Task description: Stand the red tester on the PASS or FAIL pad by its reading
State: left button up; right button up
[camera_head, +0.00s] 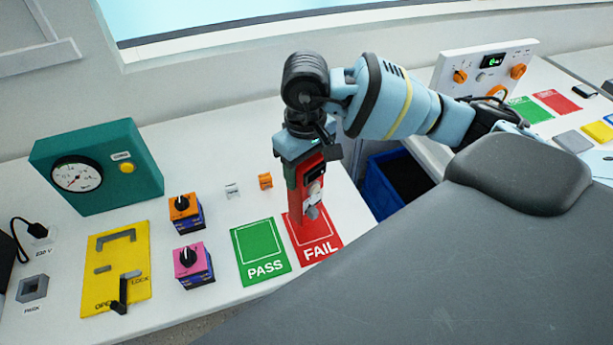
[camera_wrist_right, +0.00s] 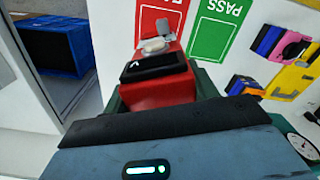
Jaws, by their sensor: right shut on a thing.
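The red tester (camera_head: 304,192) is held upright by my right gripper (camera_head: 300,150), over the back left part of the red FAIL pad (camera_head: 318,248). I cannot tell whether its base touches the pad. In the right wrist view the tester (camera_wrist_right: 160,92) has a dark display and a pale knob; the reading is not legible. The FAIL pad (camera_wrist_right: 172,8) is partly hidden behind it there. The green PASS pad (camera_head: 260,247) lies bare to the left; it also shows in the right wrist view (camera_wrist_right: 212,38). My left gripper is not in view.
A green gauge box (camera_head: 100,165), a yellow plate (camera_head: 115,265) with a lever, and orange and pink knob boxes (camera_head: 186,213) stand to the left. A blue bin (camera_head: 385,190) sits in the gap on the right. A white panel (camera_head: 485,75) stands on the far bench.

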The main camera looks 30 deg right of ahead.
jog(key=shift+s+f, duration=0.1)
jog(key=shift+f, duration=1.5)
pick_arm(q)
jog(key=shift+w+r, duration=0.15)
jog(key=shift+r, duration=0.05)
pick_arm(e)
jog(key=o, duration=1.6)
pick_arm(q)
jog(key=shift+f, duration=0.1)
pick_arm(e)
notch_tip(320, 180, up, 12)
jog(key=shift+r, duration=0.2)
jog(key=shift+s, duration=0.1)
